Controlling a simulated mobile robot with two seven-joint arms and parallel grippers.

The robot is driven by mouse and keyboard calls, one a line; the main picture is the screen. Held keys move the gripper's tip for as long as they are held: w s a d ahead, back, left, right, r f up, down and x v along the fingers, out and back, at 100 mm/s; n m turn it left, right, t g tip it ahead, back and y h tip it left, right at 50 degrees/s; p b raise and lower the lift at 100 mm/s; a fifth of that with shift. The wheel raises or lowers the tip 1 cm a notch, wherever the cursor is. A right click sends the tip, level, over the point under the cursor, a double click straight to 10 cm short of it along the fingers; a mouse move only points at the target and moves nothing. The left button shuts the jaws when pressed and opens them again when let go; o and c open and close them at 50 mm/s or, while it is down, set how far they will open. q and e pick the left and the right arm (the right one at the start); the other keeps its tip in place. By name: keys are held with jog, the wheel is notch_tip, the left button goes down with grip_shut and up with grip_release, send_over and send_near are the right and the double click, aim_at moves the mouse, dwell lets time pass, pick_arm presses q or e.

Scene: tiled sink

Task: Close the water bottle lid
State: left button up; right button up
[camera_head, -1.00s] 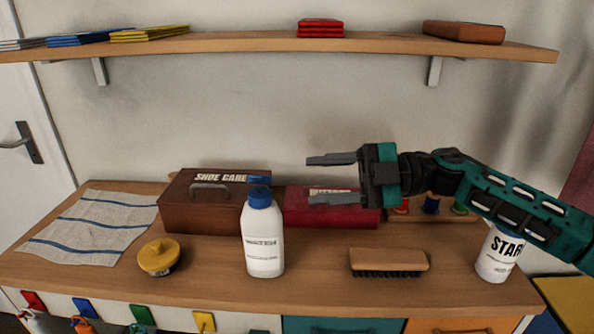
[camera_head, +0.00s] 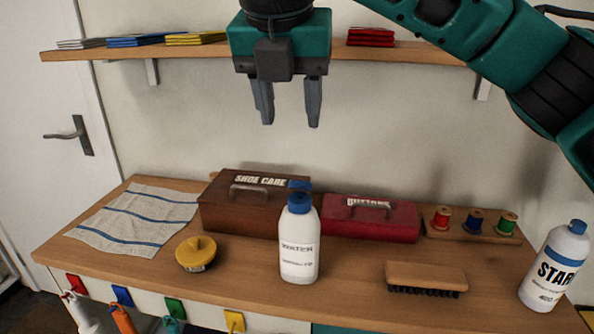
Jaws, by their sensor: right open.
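The water bottle (camera_head: 299,250) is white with a blue cap and stands upright near the front middle of the wooden counter. Its blue lid flap (camera_head: 299,186) is raised above the back of the cap, so the lid looks open. My right gripper (camera_head: 290,124) points down above the bottle, well clear of it. Its two grey fingers are apart with nothing between them. My left gripper is not in view.
Behind the bottle stand a brown shoe care box (camera_head: 222,210) and a red buttons box (camera_head: 372,222). A yellow-lidded tin (camera_head: 195,252) is at left, a brush (camera_head: 427,277) and starch bottle (camera_head: 553,270) at right. A shelf (camera_head: 120,50) runs behind the gripper.

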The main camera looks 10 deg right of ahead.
aim_at(300, 185)
jog(key=x, duration=1.2)
jog(key=shift+f+p, duration=0.3)
jog(key=shift+f, duration=0.1)
jog(key=shift+c, duration=0.4)
grip_shut()
